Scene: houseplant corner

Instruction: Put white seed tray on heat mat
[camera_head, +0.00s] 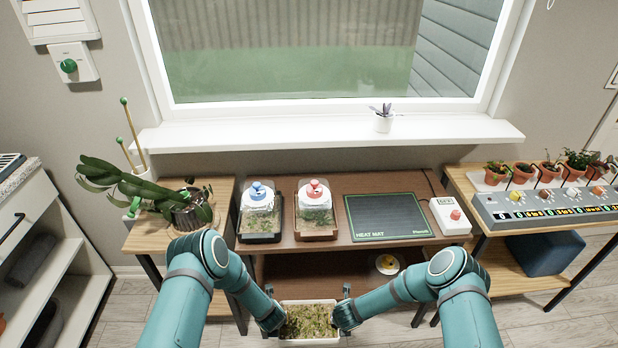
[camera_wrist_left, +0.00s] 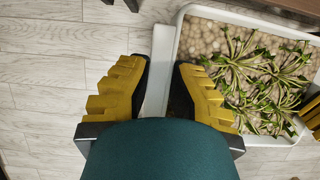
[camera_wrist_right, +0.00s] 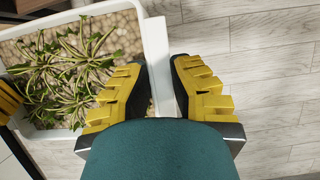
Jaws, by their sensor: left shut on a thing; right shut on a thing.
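The white seed tray (camera_head: 309,339) holds pale pebbles and green seedlings. It hangs low in front of the brown table, between my two arms in the head view. My left gripper (camera_wrist_left: 160,88) is shut on the tray's left rim (camera_wrist_left: 160,70). My right gripper (camera_wrist_right: 160,85) is shut on the right rim (camera_wrist_right: 157,65). The heat mat (camera_head: 388,216) is a dark panel with a green border, lying flat and bare on the right part of the tabletop. The tray is apart from it, nearer to me and lower.
Two clear-domed trays, one with a blue knob (camera_head: 258,190) and one with a red knob (camera_head: 314,188), stand left of the mat. A white control box (camera_head: 450,216) with a red button stands right of it. A round item (camera_head: 387,264) sits on the lower shelf.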

